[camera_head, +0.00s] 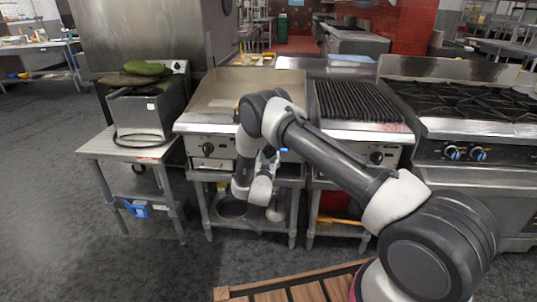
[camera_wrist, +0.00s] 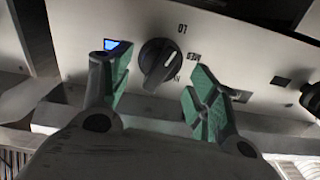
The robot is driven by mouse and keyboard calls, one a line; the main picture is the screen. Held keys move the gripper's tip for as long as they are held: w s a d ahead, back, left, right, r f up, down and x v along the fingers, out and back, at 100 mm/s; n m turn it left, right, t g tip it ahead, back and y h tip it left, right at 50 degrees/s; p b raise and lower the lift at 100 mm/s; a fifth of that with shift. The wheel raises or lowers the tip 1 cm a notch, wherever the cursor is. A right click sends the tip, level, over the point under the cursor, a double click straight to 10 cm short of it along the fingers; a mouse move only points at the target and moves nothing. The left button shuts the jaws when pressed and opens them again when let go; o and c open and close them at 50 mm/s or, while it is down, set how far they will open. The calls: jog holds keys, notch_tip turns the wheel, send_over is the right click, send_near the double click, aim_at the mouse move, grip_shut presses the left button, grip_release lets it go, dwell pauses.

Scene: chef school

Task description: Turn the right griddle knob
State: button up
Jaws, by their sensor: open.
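The griddle (camera_head: 214,90) stands left of centre in the head view, with its left knob (camera_head: 207,149) in plain sight. My arm hides the right part of its front panel. My gripper (camera_head: 266,170) is small and partly hidden there, close to that right part. In the wrist view a round black knob (camera_wrist: 158,63) with a white pointer mark sits on the pale panel (camera_wrist: 230,50). My gripper (camera_wrist: 157,75) is open, its green-padded fingers on either side of the knob, with visible gaps. The knob appears to be the right griddle one.
A blue light (camera_wrist: 112,44) shows beside the left finger. Another dark knob (camera_wrist: 311,97) is at the right edge. A grill (camera_head: 360,102) with its own knob (camera_head: 376,157) and a burner range (camera_head: 465,105) stand to the right. A fryer (camera_head: 147,105) stands to the left.

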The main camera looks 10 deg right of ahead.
aim_at(269, 156)
jog(key=shift+x, duration=1.95)
jog(key=shift+c, duration=0.2)
jog(key=c, duration=0.7)
jog(key=shift+m, duration=0.3)
jog(key=m, duration=0.5)
jog(key=shift+m, duration=0.3)
jog(key=m, duration=0.5)
jog(key=shift+s+d+f, duration=0.1)
jog(key=shift+f, duration=0.05)
jog(key=shift+m, duration=0.4)
